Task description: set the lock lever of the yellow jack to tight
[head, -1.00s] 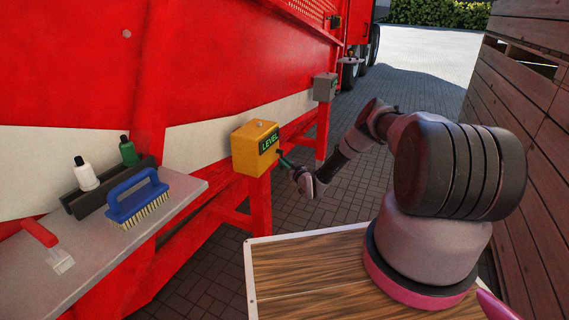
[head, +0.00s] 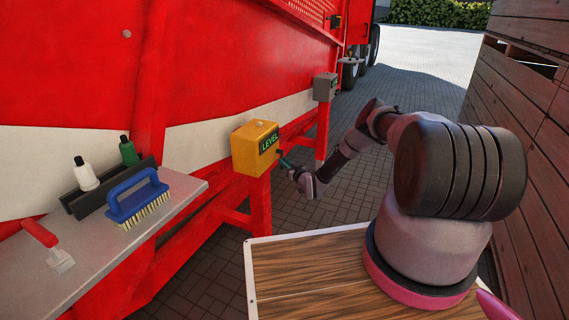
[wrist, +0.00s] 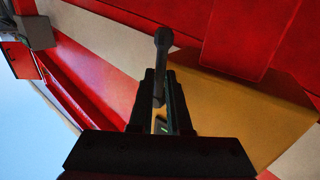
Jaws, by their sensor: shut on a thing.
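The yellow jack (head: 252,150) is a box with a dark "LEVEL" label, fixed to the red machine's frame. It also fills the right of the wrist view (wrist: 225,105). My gripper (head: 284,162) is at the jack's right side, below the label. In the wrist view my gripper (wrist: 161,100) is shut on the dark lock lever (wrist: 162,42), whose rounded end stands up beyond the fingertips. The lever's base and any tight or loose marking are hidden behind the fingers.
A grey box (head: 325,87) is mounted farther along the red machine (head: 230,60). A grey shelf (head: 100,245) at left holds a blue brush (head: 138,197), a red-handled scraper (head: 42,236) and two bottles. A wooden wall (head: 520,120) stands at right.

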